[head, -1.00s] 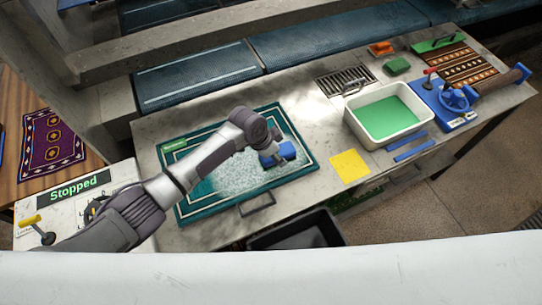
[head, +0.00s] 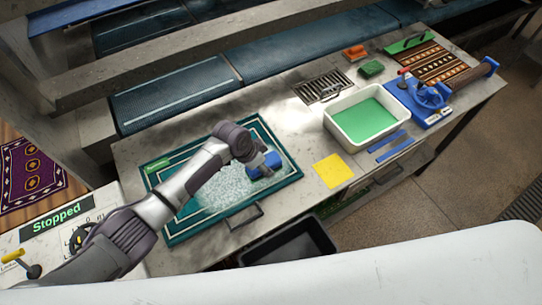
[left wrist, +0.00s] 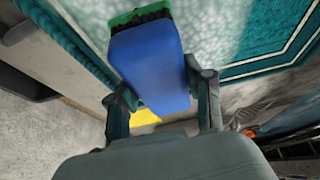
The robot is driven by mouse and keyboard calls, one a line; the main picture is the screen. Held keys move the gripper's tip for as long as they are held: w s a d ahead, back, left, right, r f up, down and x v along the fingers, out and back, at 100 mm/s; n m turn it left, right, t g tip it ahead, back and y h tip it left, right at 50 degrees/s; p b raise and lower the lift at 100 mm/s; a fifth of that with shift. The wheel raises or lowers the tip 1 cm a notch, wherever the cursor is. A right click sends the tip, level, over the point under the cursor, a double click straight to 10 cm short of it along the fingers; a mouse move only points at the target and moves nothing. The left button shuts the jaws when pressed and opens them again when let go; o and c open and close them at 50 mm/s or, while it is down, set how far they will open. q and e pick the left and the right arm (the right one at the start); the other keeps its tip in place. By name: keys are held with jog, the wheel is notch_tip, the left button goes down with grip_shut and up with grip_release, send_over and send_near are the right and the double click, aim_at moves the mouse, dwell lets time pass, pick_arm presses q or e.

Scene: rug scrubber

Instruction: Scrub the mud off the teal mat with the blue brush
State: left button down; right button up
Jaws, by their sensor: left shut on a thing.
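The teal mat (head: 178,232) with white border lines lies on the grey counter, with a small green label at its upper left corner. A pale, foamy-looking patch (head: 222,190) covers much of its middle; I cannot make out separate mud in it. My left gripper (head: 258,166) is shut on the blue brush (head: 264,161) over the right part of the mat. In the left wrist view the brush (left wrist: 152,65) sits between the two fingers, with a green strip and black bristles at its far end. Whether the bristles touch the mat is unclear. My right gripper is not in view.
A yellow cloth (head: 333,171) and a white tub (head: 334,127) of green liquid stand right of the mat. A drain grate (head: 322,86), a blue wheel device (head: 425,97) and a patterned rug (head: 430,64) lie beyond. A "Stopped" panel (head: 58,214) is at left.

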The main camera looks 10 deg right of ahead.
aim_at(247, 171)
pick_arm(q)
jog(key=shift+s+a+f, duration=0.1)
jog(key=shift+s+a, duration=0.15)
jog(key=shift+a, duration=0.4)
jog(key=shift+s+a+p, duration=0.15)
jog(key=shift+a+p, duration=0.3)
jog(key=shift+p, duration=0.2)
jog(key=shift+s+a, duration=0.35)
jog(key=shift+a, duration=0.5)
jog(key=shift+s+a, duration=0.15)
jog(key=shift+a, duration=0.35)
jog(key=shift+w+d+f+b, duration=0.1)
jog(key=shift+w+d+b, duration=0.2)
jog(key=shift+d, duration=0.3)
jog(key=shift+w+d+r+b, duration=0.15)
jog(key=shift+d+b, duration=0.1)
jog(key=shift+d, duration=0.35)
jog(key=shift+w+d+f+b, duration=0.15)
jog(key=shift+w+d+b, duration=0.15)
jog(key=shift+d, duration=0.3)
jog(key=shift+w+d+b, duration=0.35)
jog(key=shift+d+b, duration=0.25)
jog(key=shift+d, duration=0.3)
jog(key=shift+w+d+b, duration=0.35)
jog(key=shift+d+b, duration=0.2)
jog(key=shift+d, duration=0.35)
jog(key=shift+w+d, duration=0.15)
jog(key=shift+d, duration=0.3)
jog(key=shift+r, duration=0.2)
